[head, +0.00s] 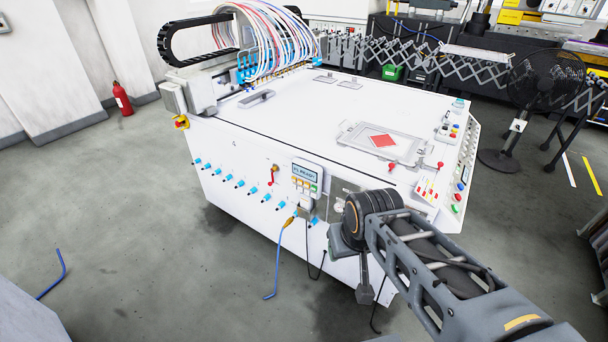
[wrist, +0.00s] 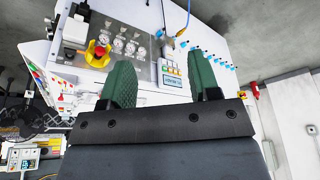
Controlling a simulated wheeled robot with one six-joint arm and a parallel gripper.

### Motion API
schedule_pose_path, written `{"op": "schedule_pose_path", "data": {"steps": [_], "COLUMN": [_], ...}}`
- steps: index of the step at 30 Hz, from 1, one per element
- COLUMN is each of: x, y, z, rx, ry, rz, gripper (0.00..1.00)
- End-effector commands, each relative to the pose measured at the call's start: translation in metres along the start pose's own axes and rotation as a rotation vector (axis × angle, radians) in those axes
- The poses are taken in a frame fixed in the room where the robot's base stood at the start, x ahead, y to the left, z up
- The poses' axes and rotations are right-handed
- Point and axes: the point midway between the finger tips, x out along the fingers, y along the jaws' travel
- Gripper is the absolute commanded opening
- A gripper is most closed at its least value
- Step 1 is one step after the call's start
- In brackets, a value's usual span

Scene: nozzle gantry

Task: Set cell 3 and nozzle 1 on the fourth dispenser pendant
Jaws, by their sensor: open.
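One white pendant (head: 306,180) hangs on the front face of the white gantry cabinet, with a small lit screen at its top and rows of coloured buttons below. The screen text is too small to read surely. The pendant also shows in the wrist view (wrist: 172,73), turned over, beyond the gap between my fingers. My gripper (wrist: 162,66) is open and empty, its two green fingers apart and not touching the pendant. In the head view my gripper (head: 338,240) is right of and below the pendant, partly hidden by my wrist. I cannot tell which pendant number this is.
A row of blue fittings (head: 240,183) and a red lever (head: 271,175) sit left of the pendant. A yellow-tipped blue hose (head: 279,255) hangs below. A yellow and red knob (wrist: 97,53) and several dials (wrist: 126,46) are beside it. The floor at left is mostly clear.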

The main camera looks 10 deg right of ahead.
Motion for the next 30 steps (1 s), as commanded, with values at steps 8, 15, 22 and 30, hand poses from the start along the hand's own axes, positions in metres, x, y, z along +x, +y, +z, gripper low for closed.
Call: {"op": "schedule_pose_path", "data": {"steps": [8,15,22,30], "x": [0.0000,0.0000,0.0000,0.0000], "y": [0.0000,0.0000,0.0000,0.0000], "z": [0.0000,0.0000,0.0000,0.0000], "rx": [0.000,0.000,0.000,0.000], "ry": [0.000,0.000,0.000,0.000], "rz": [0.000,0.000,0.000,0.000], "gripper": [0.46,0.23,0.01,0.00]}}
